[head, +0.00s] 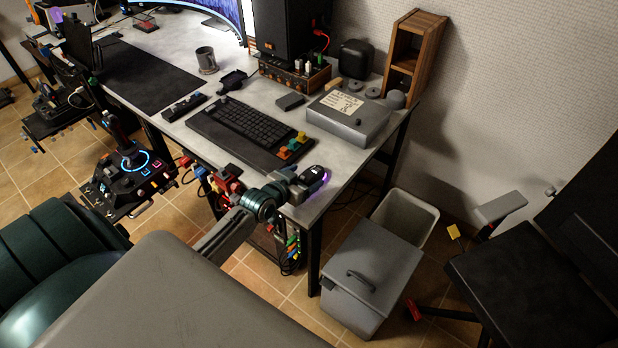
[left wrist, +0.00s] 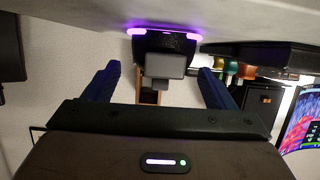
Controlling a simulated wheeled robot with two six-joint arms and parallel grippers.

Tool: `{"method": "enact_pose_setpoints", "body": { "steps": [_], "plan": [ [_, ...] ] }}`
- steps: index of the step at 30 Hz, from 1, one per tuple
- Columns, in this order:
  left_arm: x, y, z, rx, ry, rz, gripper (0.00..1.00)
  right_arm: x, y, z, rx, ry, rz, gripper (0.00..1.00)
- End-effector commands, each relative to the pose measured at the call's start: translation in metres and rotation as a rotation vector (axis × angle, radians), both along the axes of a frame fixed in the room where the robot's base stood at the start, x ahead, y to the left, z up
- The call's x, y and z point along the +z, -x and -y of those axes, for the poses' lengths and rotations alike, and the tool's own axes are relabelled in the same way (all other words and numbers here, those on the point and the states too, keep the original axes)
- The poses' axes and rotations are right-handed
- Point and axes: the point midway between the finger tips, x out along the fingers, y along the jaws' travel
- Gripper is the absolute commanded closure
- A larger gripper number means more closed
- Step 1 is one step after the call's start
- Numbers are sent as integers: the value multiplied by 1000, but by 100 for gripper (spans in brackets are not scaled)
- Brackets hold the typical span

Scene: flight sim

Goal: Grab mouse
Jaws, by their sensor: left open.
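The dark mouse (head: 314,173) with a purple glow lies at the near right corner of the desk (head: 344,168), right of the keyboard. My left gripper (head: 300,184) is at the desk's front edge, right by the mouse. In the left wrist view, which appears upside down, the mouse (left wrist: 165,43) is ahead with two purple lights. My left gripper's blue fingers (left wrist: 159,72) are spread wide, one on each side of the mouse's line, with nothing gripped. Whether the fingers touch the mouse cannot be told. My right gripper is in neither view.
A black keyboard (head: 245,125) with coloured keys is left of the mouse. A grey box (head: 347,118) with a note sits behind it. Grey bins (head: 365,285) stand on the floor beside the desk. A dark chair (head: 520,285) is at right.

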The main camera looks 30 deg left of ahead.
Motion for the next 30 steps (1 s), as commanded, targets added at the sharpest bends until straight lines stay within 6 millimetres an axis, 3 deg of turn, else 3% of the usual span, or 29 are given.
{"method": "enact_pose_setpoints", "body": {
  "steps": [4,12,13,18,21,30],
  "plan": [
    [-6,-16,1,1,2,0,22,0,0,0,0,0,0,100],
    [-7,-19,2,0,0,0,22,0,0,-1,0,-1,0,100],
    [-7,-19,2,0,-1,0,24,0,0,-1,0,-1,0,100],
    [-7,-19,2,0,-1,0,57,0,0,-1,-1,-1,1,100],
    [-7,-19,2,0,-1,0,72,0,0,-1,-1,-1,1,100],
    [-5,-19,1,0,-1,1,72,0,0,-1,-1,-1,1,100]
  ]
}}
